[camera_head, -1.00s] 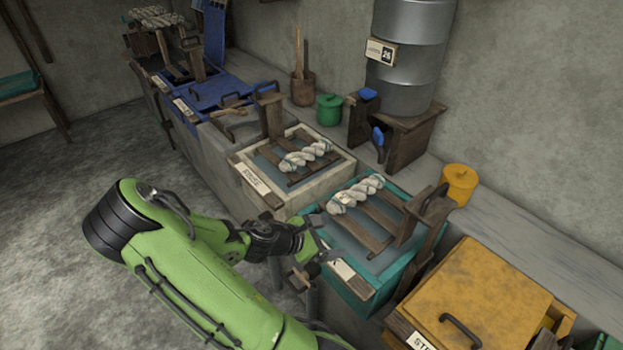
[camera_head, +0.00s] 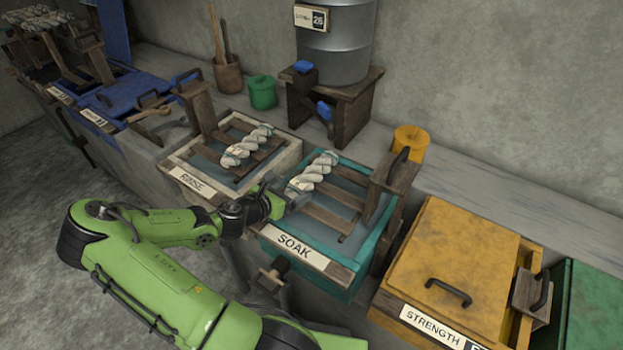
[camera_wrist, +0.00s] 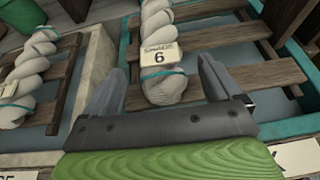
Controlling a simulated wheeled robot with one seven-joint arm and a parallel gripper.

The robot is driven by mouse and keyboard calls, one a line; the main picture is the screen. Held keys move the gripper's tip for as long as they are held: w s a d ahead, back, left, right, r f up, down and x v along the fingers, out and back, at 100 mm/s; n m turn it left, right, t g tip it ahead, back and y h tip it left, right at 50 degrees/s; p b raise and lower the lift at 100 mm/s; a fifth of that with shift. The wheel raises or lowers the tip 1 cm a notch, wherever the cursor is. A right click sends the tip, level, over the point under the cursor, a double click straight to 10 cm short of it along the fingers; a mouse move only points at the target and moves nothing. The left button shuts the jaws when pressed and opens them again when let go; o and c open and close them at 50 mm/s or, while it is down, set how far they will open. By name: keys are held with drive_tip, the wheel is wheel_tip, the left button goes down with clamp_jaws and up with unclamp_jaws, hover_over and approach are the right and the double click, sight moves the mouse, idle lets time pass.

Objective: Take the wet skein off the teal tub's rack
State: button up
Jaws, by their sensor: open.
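The teal tub (camera_head: 361,284) carries a SOAK label and has a wooden slatted rack (camera_head: 331,217) across it. A white twisted skein (camera_head: 313,173) lies on the left part of the rack. In the wrist view the skein (camera_wrist: 156,34) has teal ties and a tag (camera_wrist: 160,53) reading 6. My gripper (camera_head: 291,197) is at the near end of the skein. In the wrist view my gripper (camera_wrist: 163,82) is open, with one finger on each side of the skein's near end. I cannot tell whether either finger touches it.
The white RINSE tub (camera_head: 187,161) stands to the left with another twisted skein (camera_head: 247,145) on its rack. An upright wooden piece with a handle (camera_head: 390,183) stands at the teal tub's right. A yellow lidded tub (camera_head: 455,264) stands further right.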

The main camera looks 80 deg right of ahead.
sight(299, 187)
drive_tip(key=b+x, duration=0.1)
drive_tip(key=x, duration=0.3)
drive_tip(key=shift+s+d+f, duration=0.15)
drive_tip(key=shift+d+f, duration=0.05)
drive_tip(key=shift+r, duration=0.1)
drive_tip(key=shift+c, duration=0.4)
drive_tip(key=c, duration=1.1)
